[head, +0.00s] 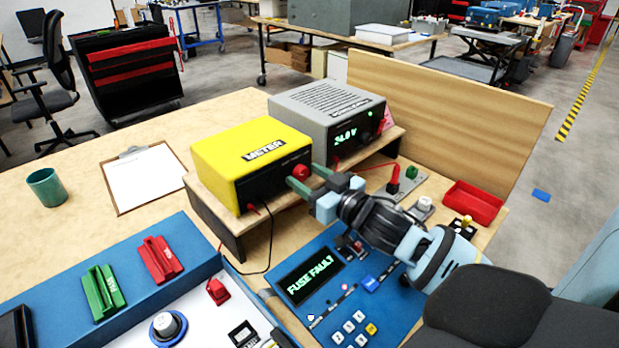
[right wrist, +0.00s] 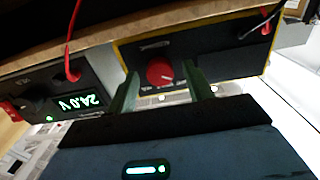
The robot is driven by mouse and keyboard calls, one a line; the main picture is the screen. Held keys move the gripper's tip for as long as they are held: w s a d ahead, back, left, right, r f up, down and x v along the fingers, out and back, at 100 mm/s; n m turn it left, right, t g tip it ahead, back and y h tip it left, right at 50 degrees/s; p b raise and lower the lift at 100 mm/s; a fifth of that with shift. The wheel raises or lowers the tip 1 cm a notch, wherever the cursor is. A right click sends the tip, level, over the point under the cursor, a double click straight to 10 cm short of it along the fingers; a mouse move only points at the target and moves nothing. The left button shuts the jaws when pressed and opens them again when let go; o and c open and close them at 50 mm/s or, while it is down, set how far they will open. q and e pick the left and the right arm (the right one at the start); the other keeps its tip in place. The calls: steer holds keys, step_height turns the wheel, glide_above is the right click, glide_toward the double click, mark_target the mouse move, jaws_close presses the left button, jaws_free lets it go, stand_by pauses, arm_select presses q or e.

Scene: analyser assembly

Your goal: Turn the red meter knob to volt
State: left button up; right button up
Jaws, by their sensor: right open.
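The yellow meter (head: 250,160) stands on a small wooden shelf, labelled METER on top. Its red knob (head: 300,171) is on the dark front face, partly hidden in the head view by my right gripper (head: 306,178). In the right wrist view the red knob (right wrist: 160,71) appears between the two green fingers of the right gripper (right wrist: 161,78). The fingers are open, with a gap on each side of the knob. The marks around the knob are too small to read. My left gripper is not in view.
A grey power supply (head: 327,108) showing 24.0 V stands beside the meter on the shelf (head: 215,212). A blue panel with a display (head: 308,277) reading FUSE FAULT lies below my right arm. A red tray (head: 472,203) is at the right. A red lead runs near the supply.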

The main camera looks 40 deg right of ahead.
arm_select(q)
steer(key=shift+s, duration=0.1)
arm_select(e)
steer(key=c, duration=1)
steer(key=shift+o, duration=0.2)
steer(key=m+p, duration=0.4)
steer(key=shift+r+p, duration=0.3)
steer(key=shift+r, duration=0.05)
steer(key=m+p, duration=0.2)
steer(key=shift+m, duration=0.4)
steer(key=shift+m+p, duration=0.7)
steer(key=shift+m, duration=0.1)
steer(key=shift+f+m+p, duration=0.1)
steer(key=shift+m+p, duration=0.25)
steer(key=shift+m, duration=0.35)
arm_select(q)
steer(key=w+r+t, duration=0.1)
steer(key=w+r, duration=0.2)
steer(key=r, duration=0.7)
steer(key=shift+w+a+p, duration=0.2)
steer(key=shift+p, duration=0.2)
arm_select(e)
steer(key=shift+f+m, duration=0.15)
steer(key=shift+m, duration=0.85)
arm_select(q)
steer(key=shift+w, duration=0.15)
